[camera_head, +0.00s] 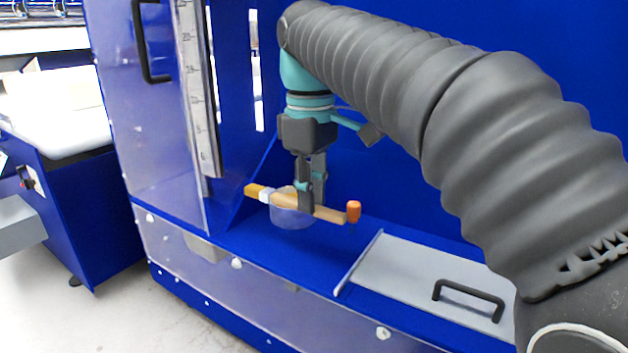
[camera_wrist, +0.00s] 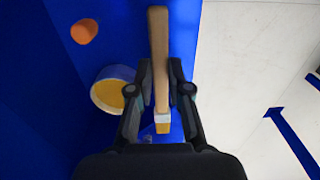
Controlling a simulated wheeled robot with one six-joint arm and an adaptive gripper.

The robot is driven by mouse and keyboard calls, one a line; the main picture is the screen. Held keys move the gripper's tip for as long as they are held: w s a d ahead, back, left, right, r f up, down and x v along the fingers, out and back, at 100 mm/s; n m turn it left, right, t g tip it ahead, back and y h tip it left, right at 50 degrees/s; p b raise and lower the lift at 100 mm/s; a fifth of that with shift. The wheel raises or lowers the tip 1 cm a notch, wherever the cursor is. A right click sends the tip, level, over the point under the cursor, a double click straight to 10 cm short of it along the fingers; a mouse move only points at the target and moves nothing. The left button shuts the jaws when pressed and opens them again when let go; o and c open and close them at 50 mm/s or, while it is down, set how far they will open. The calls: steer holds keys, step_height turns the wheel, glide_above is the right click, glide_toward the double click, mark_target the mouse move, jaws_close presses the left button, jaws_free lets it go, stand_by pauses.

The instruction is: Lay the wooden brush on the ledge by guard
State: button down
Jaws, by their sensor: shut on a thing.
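My gripper (camera_head: 310,203) is shut on the wooden brush (camera_head: 330,213), gripping its handle. In the head view the brush lies nearly level, with the white ferrule and yellow bristles pointing left. The wrist view also shows the brush (camera_wrist: 158,40) between the fingers of my gripper (camera_wrist: 161,88), bristles toward the bottom. The brush appears held above the blue ledge (camera_head: 255,248); the exact gap cannot be told. The clear guard (camera_head: 150,120) with a ruler strip stands left of my gripper.
A clear round cup (camera_head: 291,217) with tan contents stands on the ledge behind the brush; it also shows in the wrist view (camera_wrist: 98,95). An orange-topped item (camera_head: 353,208) stands right of it. A grey plate with a black handle (camera_head: 468,297) lies further right.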

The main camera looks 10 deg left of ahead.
mark_target(311, 256)
steer(key=shift+s+f+b, duration=0.1)
steer(key=shift+f+b, duration=1.7)
steer(key=shift+f, duration=1.75)
steer(key=shift+f, duration=0.4)
steer(key=c, duration=1)
jaws_free()
